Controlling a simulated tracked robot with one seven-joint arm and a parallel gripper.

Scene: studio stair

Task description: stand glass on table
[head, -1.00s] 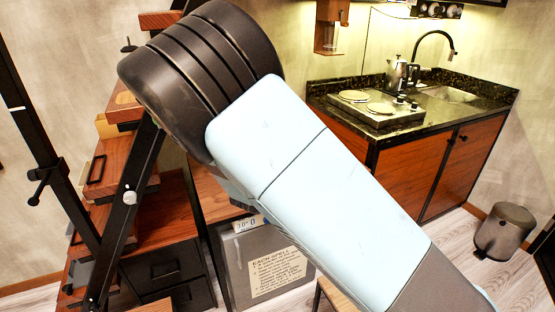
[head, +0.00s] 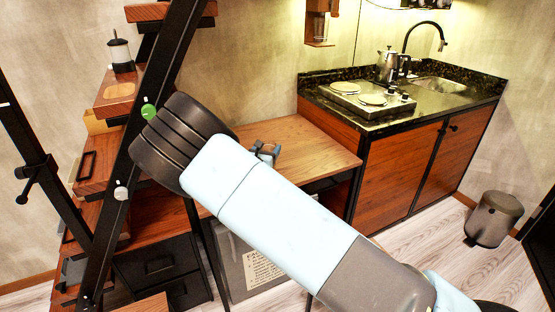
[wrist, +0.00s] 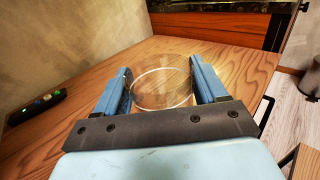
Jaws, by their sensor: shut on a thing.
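A clear glass (wrist: 162,88) is between the two blue fingers of my gripper (wrist: 161,70) in the wrist view. The fingers touch it on its left and right sides, and its round rim faces up toward the camera. My gripper (head: 265,152) is over the wooden table (head: 318,148) in the head view, partly hidden by my arm; the glass cannot be made out there. The table top (wrist: 235,70) spreads around and beyond the glass in the wrist view. I cannot tell whether the glass bottom touches it.
A dark remote-like object with coloured buttons (wrist: 38,103) lies at the table's left in the wrist view. The counter with hob (head: 372,99) and sink adjoins the table's right. Stair shelves (head: 100,172) stand left, a bin (head: 494,219) right. Bare table lies right of my gripper.

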